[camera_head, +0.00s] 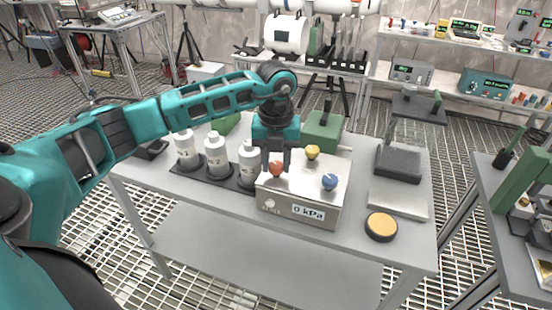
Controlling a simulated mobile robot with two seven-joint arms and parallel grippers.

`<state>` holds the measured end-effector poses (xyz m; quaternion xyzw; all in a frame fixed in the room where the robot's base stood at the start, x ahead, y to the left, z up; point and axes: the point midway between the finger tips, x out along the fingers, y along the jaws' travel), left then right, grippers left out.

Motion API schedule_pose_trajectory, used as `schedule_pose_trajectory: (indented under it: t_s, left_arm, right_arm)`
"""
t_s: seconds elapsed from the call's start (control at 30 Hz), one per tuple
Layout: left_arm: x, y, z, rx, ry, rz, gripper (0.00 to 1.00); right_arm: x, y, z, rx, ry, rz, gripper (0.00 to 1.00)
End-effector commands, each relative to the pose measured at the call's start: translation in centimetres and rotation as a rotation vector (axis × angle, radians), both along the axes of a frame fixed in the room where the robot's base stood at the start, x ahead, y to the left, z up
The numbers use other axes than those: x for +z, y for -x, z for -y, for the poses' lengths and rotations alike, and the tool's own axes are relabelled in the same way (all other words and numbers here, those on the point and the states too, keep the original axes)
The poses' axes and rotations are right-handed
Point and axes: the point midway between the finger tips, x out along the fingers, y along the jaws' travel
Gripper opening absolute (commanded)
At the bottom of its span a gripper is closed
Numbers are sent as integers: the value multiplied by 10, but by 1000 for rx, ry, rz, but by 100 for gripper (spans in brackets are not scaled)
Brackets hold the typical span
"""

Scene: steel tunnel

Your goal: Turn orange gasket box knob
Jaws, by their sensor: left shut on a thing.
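The gasket box (268,204) is a light grey box on the front middle of the table, with a small display reading "0 kPa" on its front. On its top are an orange knob (276,169) at the left, a yellow knob (312,152) at the back and a blue knob (330,182) at the right. My left gripper (276,163) comes down from above, with its fingers at the orange knob. It is shut on the orange knob and partly covers it. My right gripper is not in view.
Several white bottles (217,156) stand in a dark tray left of the box, close to my left gripper. A green box (322,132) is behind. A grey stand (399,162) and a round orange-topped disc (381,226) are to the right. The table's front edge is mostly clear.

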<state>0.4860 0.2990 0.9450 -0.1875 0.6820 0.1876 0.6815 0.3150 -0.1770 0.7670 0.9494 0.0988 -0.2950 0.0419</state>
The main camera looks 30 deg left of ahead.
Motion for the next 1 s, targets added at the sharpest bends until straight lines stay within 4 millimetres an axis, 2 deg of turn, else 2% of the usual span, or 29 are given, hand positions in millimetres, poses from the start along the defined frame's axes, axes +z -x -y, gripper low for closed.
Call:
schedule_pose_trajectory:
  t_s: [0.5, 0.53, 0.8, 1.0]
  left_arm:
    - [1, -1, -1, 20, -1, 4, 7]
    - [1, -1, -1, 20, -1, 4, 39]
    - [0, 0, 0, 18, 0, 2, 63]
    - [0, 0, 0, 18, -1, 1, 63]
  right_arm:
    - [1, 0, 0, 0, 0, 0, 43]
    - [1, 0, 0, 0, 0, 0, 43]
    - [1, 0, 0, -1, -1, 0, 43]
    - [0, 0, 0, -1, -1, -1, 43]
